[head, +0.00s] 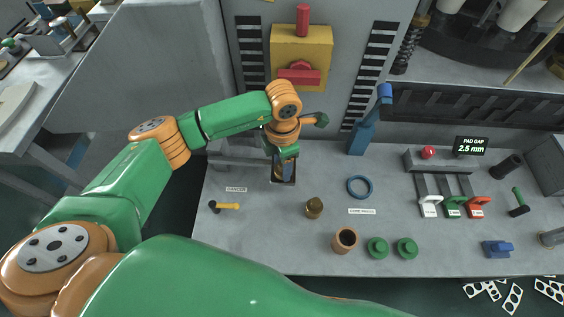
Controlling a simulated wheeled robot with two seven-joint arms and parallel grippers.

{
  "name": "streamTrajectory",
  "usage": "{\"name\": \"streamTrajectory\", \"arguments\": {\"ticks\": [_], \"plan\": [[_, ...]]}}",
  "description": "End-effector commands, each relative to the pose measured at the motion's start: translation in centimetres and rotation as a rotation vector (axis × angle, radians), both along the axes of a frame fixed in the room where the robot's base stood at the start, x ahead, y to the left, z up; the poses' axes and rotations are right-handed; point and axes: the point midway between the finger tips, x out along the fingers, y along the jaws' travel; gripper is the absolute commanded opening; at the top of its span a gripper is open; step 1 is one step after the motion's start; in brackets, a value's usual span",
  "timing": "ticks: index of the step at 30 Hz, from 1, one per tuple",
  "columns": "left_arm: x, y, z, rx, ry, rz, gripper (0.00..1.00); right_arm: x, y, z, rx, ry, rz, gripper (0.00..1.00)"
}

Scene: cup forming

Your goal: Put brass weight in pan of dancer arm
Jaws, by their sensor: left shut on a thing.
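My left gripper (284,168) reaches in over the back of the bench, pointing down. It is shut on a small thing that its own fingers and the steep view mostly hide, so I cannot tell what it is. A small dark, square-edged holder (284,182) shows just below the fingertips. A grey bar (235,162) runs to its left, above the "DANCER" label (236,189). I cannot tell whether the held thing touches the holder. My right gripper is not in view.
A blue ring (359,187), a copper-coloured cup (345,239) and two green round pieces (377,247) lie to the right. A yellow-and-black handle (225,206) is at left. A blue lever (362,135) rises behind. Bare bench lies in front of the gripper.

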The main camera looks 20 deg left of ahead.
Motion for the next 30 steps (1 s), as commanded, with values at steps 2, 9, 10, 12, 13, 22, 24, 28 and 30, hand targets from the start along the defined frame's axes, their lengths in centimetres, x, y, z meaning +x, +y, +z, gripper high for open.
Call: {"name": "streamTrajectory", "arguments": {"ticks": [2, 9, 10, 12, 13, 22, 24, 28, 30], "plan": [[0.0, 0.0, -0.2, 0.0, 0.0, 0.0, 0.0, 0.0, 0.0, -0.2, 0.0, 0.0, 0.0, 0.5], [0.0, 0.0, -0.7, 0.0, 0.0, 0.0, 0.0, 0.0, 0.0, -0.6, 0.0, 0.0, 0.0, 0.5], [0.0, 0.0, -0.7, 0.0, 0.0, 0.0, 0.0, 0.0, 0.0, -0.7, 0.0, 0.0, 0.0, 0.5], [0.0, 0.0, -0.8, 0.0, 0.0, 0.0, 0.0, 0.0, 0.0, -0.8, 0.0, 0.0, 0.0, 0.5], [0.0, 0.0, -0.9, 0.0, 0.0, 0.0, 0.0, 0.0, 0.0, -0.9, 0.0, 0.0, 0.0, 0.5], [0.0, 0.0, -1.4, 0.0, 0.0, 0.0, 0.0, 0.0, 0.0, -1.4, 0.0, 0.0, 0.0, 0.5], [0.0, 0.0, -1.5, 0.0, 0.0, 0.0, 0.0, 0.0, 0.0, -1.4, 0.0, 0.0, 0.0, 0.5], [0.0, 0.0, -1.4, 0.0, 0.0, 0.0, 0.0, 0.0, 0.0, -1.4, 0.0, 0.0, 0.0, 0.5], [0.0, 0.0, -1.4, 0.0, 0.0, 0.0, 0.0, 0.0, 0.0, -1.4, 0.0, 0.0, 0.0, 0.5]]}}
